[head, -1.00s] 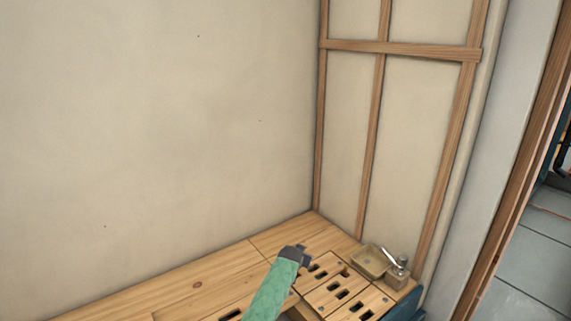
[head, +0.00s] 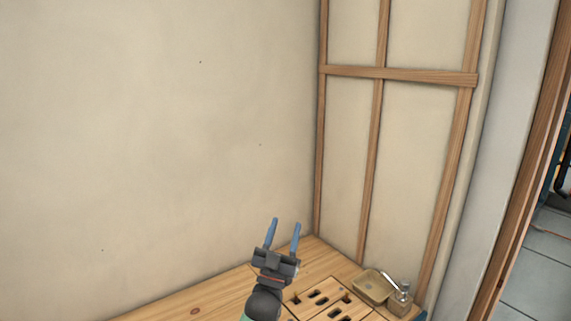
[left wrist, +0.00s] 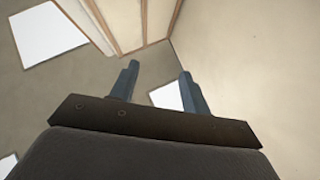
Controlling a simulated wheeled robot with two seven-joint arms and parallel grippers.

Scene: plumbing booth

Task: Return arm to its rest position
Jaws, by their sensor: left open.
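My left gripper (head: 283,234) is in the head view at the bottom middle, with its two blue fingers pointing up and spread apart. It is open and empty, and it appears in front of the wooden bench (head: 190,303) and the wall corner. In the left wrist view its two fingers (left wrist: 158,82) stand apart with nothing between them but background. My right gripper is in neither view.
A slotted wooden board (head: 325,300) is on the bench right of my gripper. A tan dish (head: 372,286) and a small dispenser (head: 400,298) stand at the bench's right end. A plain wall (head: 160,130) and a wood-framed panel (head: 345,150) rise behind.

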